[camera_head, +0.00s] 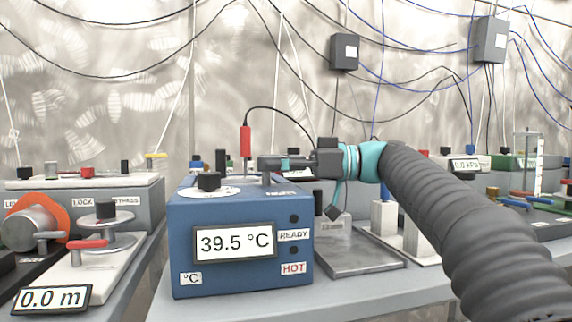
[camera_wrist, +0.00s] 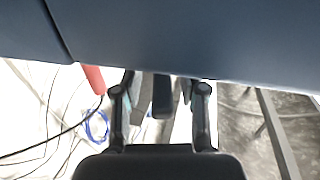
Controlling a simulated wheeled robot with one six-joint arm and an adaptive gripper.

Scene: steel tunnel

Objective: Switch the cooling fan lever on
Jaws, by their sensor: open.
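A blue box (camera_head: 187,238) stands on the bench, with a 39.5 °C display (camera_head: 234,242), a black knob on a white dial (camera_head: 209,183), and dark lamps beside READY and HOT labels. My gripper (camera_head: 270,163) is level over the box's back right top edge, pointing left. In the wrist view my gripper (camera_wrist: 160,88) has its two fingers apart, close to the blue body (camera_wrist: 180,40). A short dark bar (camera_wrist: 162,97) shows between the fingers; it may be the lever, but no label confirms this. Contact with it cannot be told.
Left is a bench unit with a red-handled lever (camera_head: 88,244). Cables hang on the wall.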

